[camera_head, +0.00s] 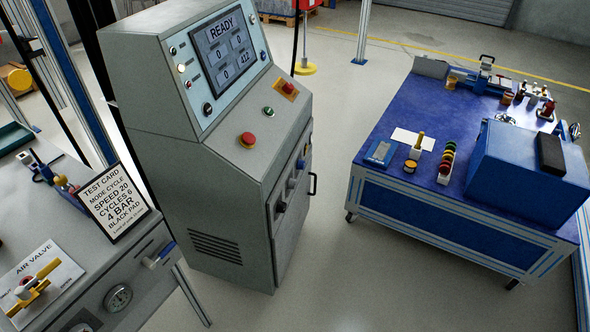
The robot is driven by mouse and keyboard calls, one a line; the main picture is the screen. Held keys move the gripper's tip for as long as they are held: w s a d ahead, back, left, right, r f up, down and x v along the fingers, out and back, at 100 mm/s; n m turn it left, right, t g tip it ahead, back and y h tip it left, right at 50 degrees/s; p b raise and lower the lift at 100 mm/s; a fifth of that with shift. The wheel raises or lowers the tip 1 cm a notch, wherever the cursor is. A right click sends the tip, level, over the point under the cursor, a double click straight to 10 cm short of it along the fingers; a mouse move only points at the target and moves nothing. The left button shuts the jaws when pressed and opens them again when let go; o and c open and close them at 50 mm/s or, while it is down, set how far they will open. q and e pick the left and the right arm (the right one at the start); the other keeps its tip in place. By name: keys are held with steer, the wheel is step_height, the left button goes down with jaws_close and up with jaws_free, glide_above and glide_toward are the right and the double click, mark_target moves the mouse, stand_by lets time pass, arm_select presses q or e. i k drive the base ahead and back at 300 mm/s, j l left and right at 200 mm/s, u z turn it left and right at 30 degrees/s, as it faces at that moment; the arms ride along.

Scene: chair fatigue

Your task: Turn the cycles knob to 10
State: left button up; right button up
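The grey control cabinet (160,75) stands left of centre with a tilted panel. Its screen (228,47) reads READY, with small number fields below. A black round knob (207,109) sits at the panel's lower left. Another small dark control (263,56) is at the screen's lower right. Labels are too small to read, so I cannot tell which one is the cycles knob or its setting. A test card (113,202) on the left bench reads MODE CYCLE, SPEED 20, CYCLES 6, 4 BAR, BLACK PAD. Neither of my grippers is in view.
A red mushroom button (248,139), a green button (268,111) and a red button on a yellow plate (287,88) are on the cabinet's ledge. The left bench (75,235) stands close to the cabinet. A blue-topped cart (400,110) is at right. Floor between is clear.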

mark_target(301, 164)
steer(key=i+l, duration=0.2)
steer(key=l, duration=0.15)
steer(key=i+l+u, duration=0.1)
steer(key=l, duration=0.2)
steer(key=i+l, duration=0.25)
steer(key=i+l+u, duration=0.1)
steer(key=l, duration=0.35)
steer(key=i+l, duration=0.2)
steer(key=l, duration=0.15)
steer(key=i+l+u, duration=0.1)
steer(key=l, duration=0.25)
steer(key=i+l, duration=0.2)
steer(key=l, duration=0.15)
